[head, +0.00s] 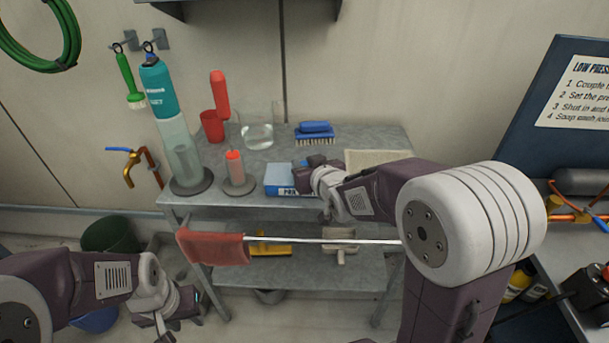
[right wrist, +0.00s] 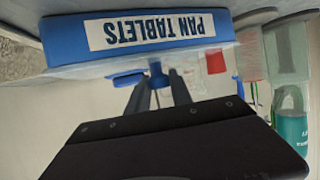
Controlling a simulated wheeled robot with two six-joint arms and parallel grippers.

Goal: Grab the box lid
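The blue box (head: 278,180) with a white "PAN TABLETS" label stands on the grey top shelf, its right part hidden behind my right gripper (head: 311,180). In the right wrist view the box (right wrist: 65,47) appears upside down, with a small blue knob (right wrist: 157,76) on its lid side. The two fingers of my right gripper (right wrist: 158,82) are apart, with the knob between their tips; contact is not clear. My left gripper (head: 163,325) is low at the lower left, well away from the box; its finger gap is not clear.
On the shelf (head: 225,199) stand a red-capped bottle (head: 235,168), a teal-topped cylinder (head: 183,150), a red cup (head: 212,126), a glass beaker (head: 258,133) and a blue brush (head: 314,132). A red cloth (head: 213,247) hangs on the front rail (head: 290,240).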

